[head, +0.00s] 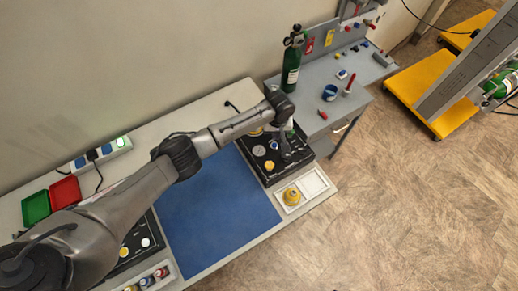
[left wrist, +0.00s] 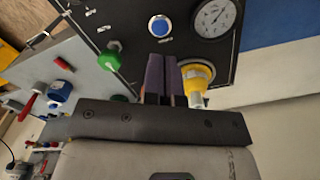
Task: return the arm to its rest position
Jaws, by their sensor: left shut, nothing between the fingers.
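My left arm reaches from the lower left across the bench in the head view. Its gripper (head: 286,155) is over the black trainer panel (head: 262,172) at the bench's right end. In the left wrist view the two fingers (left wrist: 164,62) are together with nothing held. Just beyond them are a blue button (left wrist: 160,26) and a round gauge (left wrist: 214,18) on the panel. A green knob (left wrist: 110,56) is to the left. A yellow fitting (left wrist: 197,78) is close beside the right finger; I cannot tell if they touch. My right gripper is not in view.
A blue mat (head: 215,215) covers the middle of the bench. A white tray (head: 318,184) with a yellow part (head: 291,196) sits at the right edge. A green cylinder (head: 291,65) stands on the grey side table (head: 330,122). Red and green bins (head: 36,207) lie left.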

